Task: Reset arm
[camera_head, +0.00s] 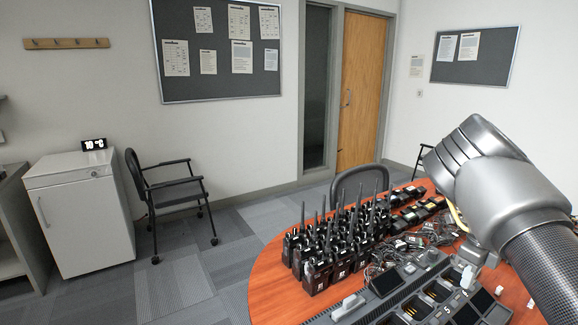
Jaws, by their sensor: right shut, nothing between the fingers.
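My right arm (490,175) comes in from the right edge and is raised over the right side of the round wooden table (262,290). My right gripper (456,212) is shut and empty, mostly hidden by the wrist and pointing away from me. It is apart from the radios. My left gripper is out of view. Several black handheld radios (318,272) stand upright in rows on the table, antennas up. A dark charger dock (415,298) with slots lies at the near edge, partly cut off by the frame.
Tangled black cables (385,258) and small black items (412,196) lie on the table. A black chair (178,188) and a white cabinet (80,212) stand at left. A chair back (360,178) touches the table's far side.

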